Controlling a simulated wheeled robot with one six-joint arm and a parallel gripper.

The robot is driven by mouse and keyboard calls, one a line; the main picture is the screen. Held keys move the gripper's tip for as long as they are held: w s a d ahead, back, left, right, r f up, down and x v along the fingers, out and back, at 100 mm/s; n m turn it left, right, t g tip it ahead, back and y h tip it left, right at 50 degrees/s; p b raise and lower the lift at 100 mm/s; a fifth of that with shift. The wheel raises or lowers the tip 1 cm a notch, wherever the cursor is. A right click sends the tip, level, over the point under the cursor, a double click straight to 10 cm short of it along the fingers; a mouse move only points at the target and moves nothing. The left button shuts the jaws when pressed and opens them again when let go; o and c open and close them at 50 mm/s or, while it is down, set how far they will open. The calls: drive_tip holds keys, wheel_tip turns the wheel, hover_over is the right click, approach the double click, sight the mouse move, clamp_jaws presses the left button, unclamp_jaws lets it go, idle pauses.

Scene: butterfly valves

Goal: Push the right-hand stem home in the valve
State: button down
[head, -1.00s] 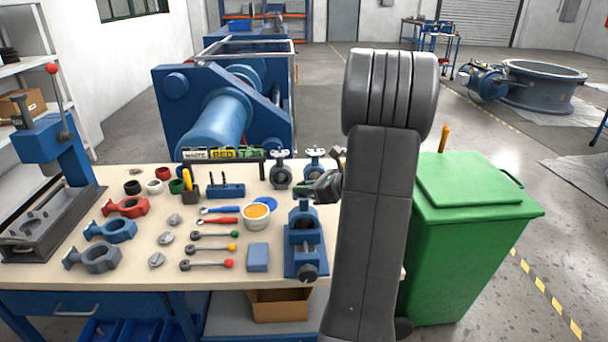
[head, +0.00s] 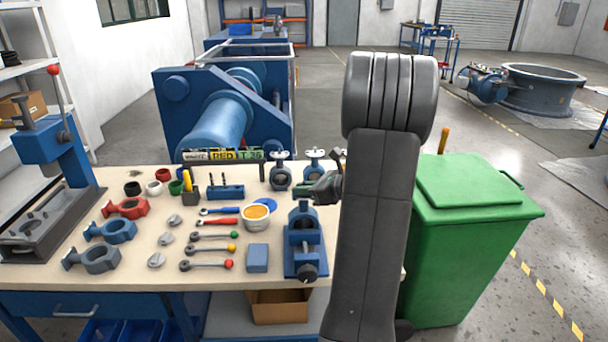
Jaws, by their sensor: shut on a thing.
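The gripper is shut. The stem in its jaws is too small and too covered to make out, and I cannot tell how deep it sits in a valve. A blue vise (head: 305,240) stands just in front of the gripper.
My arm hides the bench's right end. A cup with orange contents (head: 257,217), a blue block (head: 257,258), a blue tool holder (head: 226,192) and several levers lie to the left. A sign bar (head: 222,155) stands behind. A green bin (head: 475,230) is to the right.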

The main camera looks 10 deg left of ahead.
drive_tip(key=shift+s+d+f, duration=0.1)
drive_tip(key=shift+s+f, duration=0.1)
drive_tip(key=shift+f, duration=0.5)
drive_tip(key=shift+s+d+f, duration=0.1)
drive_tip(key=shift+s+f, duration=0.1)
drive_tip(key=shift+f, duration=0.45)
drive_tip(key=c, duration=1.6)
unclamp_jaws()
drive_tip(key=shift+o, duration=1)
drive_tip(key=shift+w, duration=0.15)
drive_tip(key=r+p, duration=0.3)
drive_tip(key=shift+w+a+r, duration=0.2)
drive_tip(key=shift+a+r, duration=0.05)
drive_tip(key=shift+r, duration=0.05)
drive_tip(key=shift+r+p, duration=1.6)
drive_tip(key=shift+r, duration=0.35)
